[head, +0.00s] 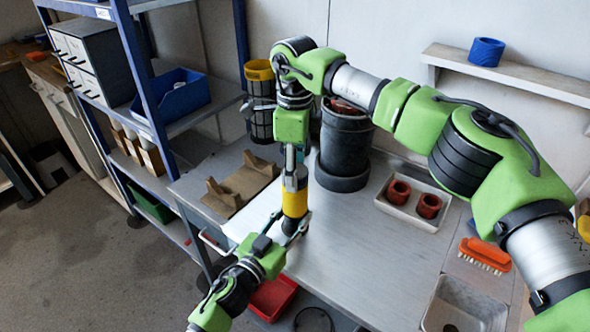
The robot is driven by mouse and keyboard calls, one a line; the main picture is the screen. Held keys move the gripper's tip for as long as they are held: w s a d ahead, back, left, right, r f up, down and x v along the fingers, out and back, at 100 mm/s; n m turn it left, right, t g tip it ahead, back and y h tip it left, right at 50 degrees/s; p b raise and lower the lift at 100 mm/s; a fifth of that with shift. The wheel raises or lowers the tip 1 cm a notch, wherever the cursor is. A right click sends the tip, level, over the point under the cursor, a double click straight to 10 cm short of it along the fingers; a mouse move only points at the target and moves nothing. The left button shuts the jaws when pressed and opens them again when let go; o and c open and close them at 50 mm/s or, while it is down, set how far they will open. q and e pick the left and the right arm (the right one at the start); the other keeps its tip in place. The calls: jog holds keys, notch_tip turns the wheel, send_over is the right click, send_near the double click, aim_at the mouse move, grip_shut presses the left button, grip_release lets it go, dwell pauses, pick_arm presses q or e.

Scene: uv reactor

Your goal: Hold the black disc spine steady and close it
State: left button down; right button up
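An upright yellow piece with a grey top (295,201) stands over the bench's left part; I cannot tell if it is the disc spine. My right gripper (294,168) points straight down at its grey top, its fingers close together; their grip is too small to make out. My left gripper (289,226) reaches in from the lower left, with its fingers on both sides of the yellow part's lower end. A black slotted cylinder with a yellow top (261,118) stands farther back, behind my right gripper, apart from both grippers.
A large black cylinder (344,145) stands on the metal bench (355,245). A tray (402,208) holds two red-brown rings. A brown cradle (240,187) lies left, an orange brush (485,254) right. A red bin (271,297) is below the front edge. The bench's middle is clear.

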jog(key=m, duration=0.4)
jog(key=shift+m, duration=0.4)
jog(key=o, duration=1.3)
notch_tip(320, 180, up, 12)
pick_arm(q)
jog(key=c, duration=1.2)
grip_release()
jog(key=shift+c, duration=0.2)
